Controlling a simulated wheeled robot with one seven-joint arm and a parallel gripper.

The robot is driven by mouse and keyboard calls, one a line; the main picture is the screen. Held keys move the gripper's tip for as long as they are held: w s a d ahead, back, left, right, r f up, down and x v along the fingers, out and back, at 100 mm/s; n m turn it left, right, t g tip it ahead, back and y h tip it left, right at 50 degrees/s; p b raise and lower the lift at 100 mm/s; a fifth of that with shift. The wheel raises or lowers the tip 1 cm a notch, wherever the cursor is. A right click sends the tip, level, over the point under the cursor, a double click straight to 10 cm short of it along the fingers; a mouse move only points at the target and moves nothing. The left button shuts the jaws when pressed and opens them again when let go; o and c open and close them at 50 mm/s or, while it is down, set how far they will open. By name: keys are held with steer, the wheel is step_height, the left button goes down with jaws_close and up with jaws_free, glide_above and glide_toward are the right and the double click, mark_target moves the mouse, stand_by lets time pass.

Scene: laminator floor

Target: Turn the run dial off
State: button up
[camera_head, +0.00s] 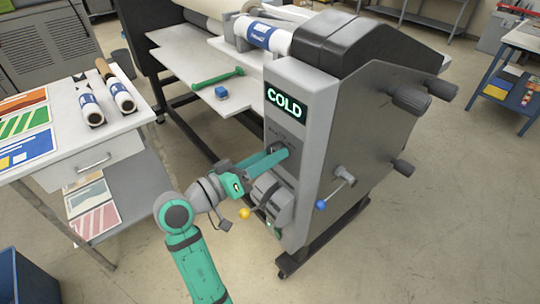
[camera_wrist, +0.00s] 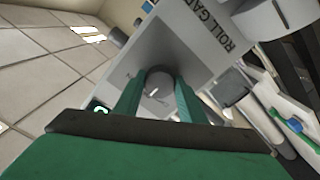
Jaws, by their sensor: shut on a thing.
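The laminator's grey end panel (camera_head: 300,82) carries a lit green "COLD" display (camera_head: 286,106). My gripper (camera_head: 282,154) reaches the front of this panel below the display. In the wrist view, my green fingers (camera_wrist: 158,92) are closed on both sides of a round grey dial (camera_wrist: 159,82) with a small light mark on its face. I cannot read a label for this dial; the fingers and gripper body cover part of its surroundings. In the head view, the gripper hides the dial.
A "ROLL GAP" label and a larger grey knob (camera_wrist: 262,18) show in the wrist view. Below the gripper are a yellow-knobbed lever (camera_head: 245,213) and a grey box (camera_head: 273,195). A worktable (camera_head: 95,150) stands left.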

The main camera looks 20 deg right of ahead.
steer(key=o, duration=1)
steer(key=shift+a, duration=0.1)
steer(key=shift+o, duration=0.2)
steer(key=v, duration=1.1)
